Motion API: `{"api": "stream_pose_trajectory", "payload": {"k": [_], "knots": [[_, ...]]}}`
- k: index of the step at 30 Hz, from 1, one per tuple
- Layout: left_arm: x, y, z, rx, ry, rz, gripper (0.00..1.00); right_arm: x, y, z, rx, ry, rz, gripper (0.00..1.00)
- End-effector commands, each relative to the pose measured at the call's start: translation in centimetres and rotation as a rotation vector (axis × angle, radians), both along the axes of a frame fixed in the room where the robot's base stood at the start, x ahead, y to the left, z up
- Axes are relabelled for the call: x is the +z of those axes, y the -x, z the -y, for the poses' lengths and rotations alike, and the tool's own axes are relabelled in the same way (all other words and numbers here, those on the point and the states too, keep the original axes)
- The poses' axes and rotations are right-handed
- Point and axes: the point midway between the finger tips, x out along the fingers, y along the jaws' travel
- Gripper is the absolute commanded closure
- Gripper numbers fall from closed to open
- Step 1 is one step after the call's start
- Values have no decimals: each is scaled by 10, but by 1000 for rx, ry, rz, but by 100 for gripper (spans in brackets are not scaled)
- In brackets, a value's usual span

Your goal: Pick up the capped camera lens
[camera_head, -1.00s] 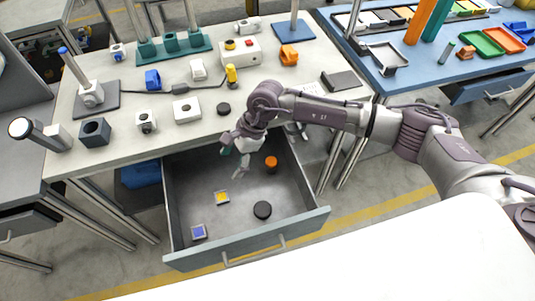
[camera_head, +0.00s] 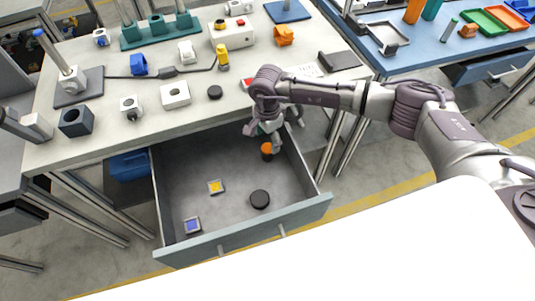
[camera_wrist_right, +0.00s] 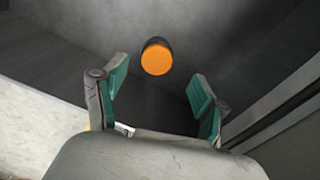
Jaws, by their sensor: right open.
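The capped camera lens looks to be the short dark cylinder with an orange top (camera_head: 267,149) in the open drawer, near its back right. It also shows upright in the right wrist view (camera_wrist_right: 157,57), its orange face towards the camera. My right gripper (camera_head: 262,134) is just above and beside it in the head view, partly overlapping it. In the right wrist view my right gripper (camera_wrist_right: 160,88) has its green-padded fingers spread wide, with nothing between them. The lens lies beyond the fingertips, roughly centred on the gap and apart from both fingers. My left gripper is not in view.
The workbench (camera_head: 110,143) with several small parts overhangs the drawer's back. The drawer floor around the lens is mostly clear.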

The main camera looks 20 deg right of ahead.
Motion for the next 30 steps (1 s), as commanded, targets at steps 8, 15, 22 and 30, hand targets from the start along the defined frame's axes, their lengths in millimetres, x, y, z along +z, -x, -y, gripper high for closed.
{"api": "stream_pose_trajectory", "payload": {"k": [8, 15, 22, 30], "knots": [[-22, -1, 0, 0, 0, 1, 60, -44, 6, -2, 1, -1, -2, 29], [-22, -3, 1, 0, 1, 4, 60, -46, 5, -2, 0, -1, 0, 29], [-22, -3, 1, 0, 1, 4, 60, -46, 5, -1, 0, -1, 0, 59], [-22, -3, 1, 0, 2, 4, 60, -46, 5, -1, 0, -1, 0, 95]]}}
